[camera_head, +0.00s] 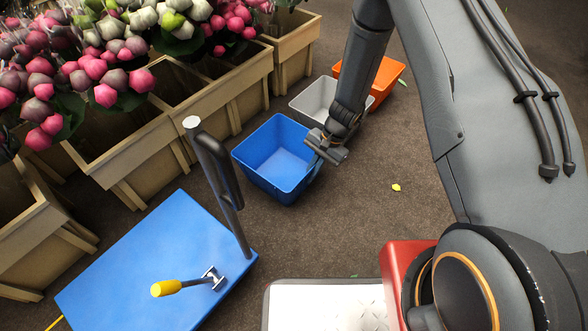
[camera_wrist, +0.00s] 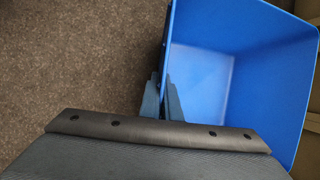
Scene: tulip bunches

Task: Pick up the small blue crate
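The small blue crate (camera_head: 262,148) is an open, empty box standing upright on the brown floor near the middle of the head view. In the wrist view the blue crate (camera_wrist: 240,75) fills the upper right. My gripper (camera_head: 318,160) is at the crate's right rim in the head view. In the wrist view its two fingers (camera_wrist: 163,92) are close together, one on each side of the crate's left wall, and look shut on that wall. The lower part of the wall between them is hidden by the gripper body.
A light grey crate (camera_head: 312,100) and an orange crate (camera_head: 385,78) stand behind. Wooden planters (camera_head: 135,160) with tulips line the left. A blue platform (camera_head: 130,265) with a dark post (camera_head: 215,165) and a yellow-handled tool (camera_head: 166,288) is in front-left.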

